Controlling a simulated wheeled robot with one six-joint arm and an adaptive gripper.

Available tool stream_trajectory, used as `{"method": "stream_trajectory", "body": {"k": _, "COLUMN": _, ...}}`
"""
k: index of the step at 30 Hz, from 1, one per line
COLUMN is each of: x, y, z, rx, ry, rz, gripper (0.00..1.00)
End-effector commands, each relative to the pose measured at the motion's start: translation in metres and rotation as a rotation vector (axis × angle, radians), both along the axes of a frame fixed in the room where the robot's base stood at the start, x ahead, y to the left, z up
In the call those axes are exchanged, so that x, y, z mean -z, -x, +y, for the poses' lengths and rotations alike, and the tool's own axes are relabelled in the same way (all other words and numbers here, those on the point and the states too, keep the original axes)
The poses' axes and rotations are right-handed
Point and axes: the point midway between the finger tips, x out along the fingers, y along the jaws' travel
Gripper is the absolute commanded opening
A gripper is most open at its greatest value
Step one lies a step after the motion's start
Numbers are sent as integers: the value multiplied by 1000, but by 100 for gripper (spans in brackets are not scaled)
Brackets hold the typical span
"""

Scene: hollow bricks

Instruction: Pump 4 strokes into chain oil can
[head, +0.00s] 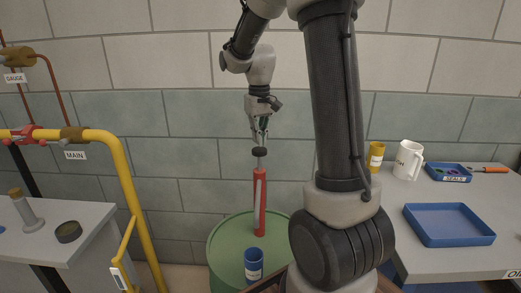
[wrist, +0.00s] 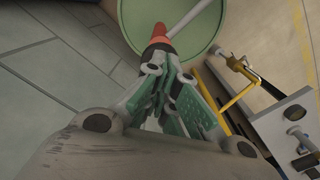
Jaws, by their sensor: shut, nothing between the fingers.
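A red hand pump (head: 259,205) stands upright on a green drum (head: 222,243). Its grey rod is drawn partly out and topped by a black knob (head: 259,152). My gripper (head: 260,138) points down right above the knob, shut and empty; I cannot tell whether it touches the knob. In the wrist view the shut fingers (wrist: 160,62) overlap the line to the pump's red body (wrist: 157,36), and a pale tube (wrist: 190,18) runs out over the drum. A blue can (head: 253,265) with a white label stands by the pump's foot; its label is unreadable.
A yellow cup (head: 376,156), a white jug (head: 408,160), a seals tray (head: 448,173) and an empty blue tray (head: 449,225) are on the right bench. A yellow pipe rail (head: 130,185) stands left of the drum. My arm hides the drum's right side.

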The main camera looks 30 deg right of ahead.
Motion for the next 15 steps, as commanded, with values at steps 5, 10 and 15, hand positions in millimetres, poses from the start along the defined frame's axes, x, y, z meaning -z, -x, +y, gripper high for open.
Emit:
{"method": "stream_trajectory", "body": {"k": 5, "x": 0, "y": 0, "z": 0, "rx": 0, "ry": 0, "rz": 0, "gripper": 0}}
{"method": "stream_trajectory", "body": {"k": 10, "x": 4, "y": 0, "z": 0, "rx": 0, "ry": 0, "rz": 0, "gripper": 0}}
{"method": "stream_trajectory", "body": {"k": 15, "x": 9, "y": 0, "z": 0, "rx": 0, "ry": 0, "rz": 0, "gripper": 0}}
